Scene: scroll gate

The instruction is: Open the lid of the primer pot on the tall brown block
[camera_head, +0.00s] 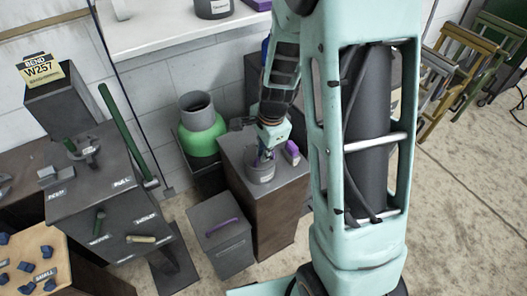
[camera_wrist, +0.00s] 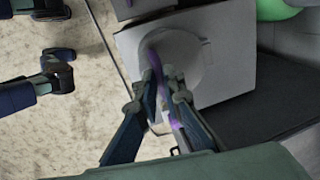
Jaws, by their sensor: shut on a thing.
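The tall brown block (camera_head: 275,225) stands near the middle of the head view with a grey top. The grey primer pot (camera_head: 261,175) sits on that top, towards its front left. In the wrist view the pot (camera_wrist: 190,62) shows as a pale grey round shape with a purple handle (camera_wrist: 156,45) along its side. My gripper (camera_head: 263,156) is right at the top of the pot, pointing down. In the wrist view its fingers (camera_wrist: 165,88) are shut on the purple handle. The fingers hide part of the handle, and I cannot tell whether the lid is raised.
A small purple object (camera_head: 292,150) stands on the block, right of the pot. A green container with a grey neck (camera_head: 202,135) is left of the block. A lower grey box with a purple handle (camera_head: 221,235) stands in front left. Open floor (camera_head: 455,220) lies right.

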